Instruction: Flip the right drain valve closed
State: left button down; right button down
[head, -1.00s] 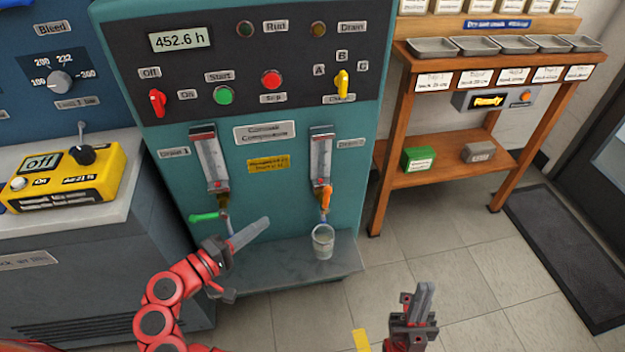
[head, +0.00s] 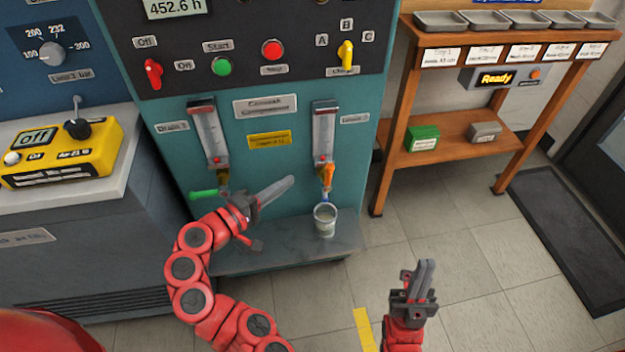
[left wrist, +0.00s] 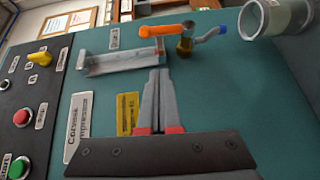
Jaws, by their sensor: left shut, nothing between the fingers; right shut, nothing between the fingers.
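The right drain valve has an orange handle (head: 327,177) below the right sight tube (head: 323,135) on the teal machine. In the head view the handle points roughly up and down, with a blue piece beneath it; in the left wrist view the orange handle (left wrist: 143,31) lies along the tube's line. My left gripper (head: 291,180) is shut and empty, its fingertips to the left of the orange handle and apart from it. It also shows in the left wrist view (left wrist: 158,73). My right gripper (head: 428,263) is shut and empty, low over the floor at right.
A clear cup (head: 325,220) stands under the right valve on the grey ledge (head: 285,252). The left drain has a green handle (head: 203,194), sideways, close to my left arm. A wooden shelf (head: 455,140) stands at right, with open floor before it.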

aim_at(329, 176)
pick_arm(q)
jog(key=x, duration=0.4)
jog(key=shift+s, duration=0.1)
jog(key=shift+d+f, duration=0.15)
jog(key=shift+d, duration=1.75)
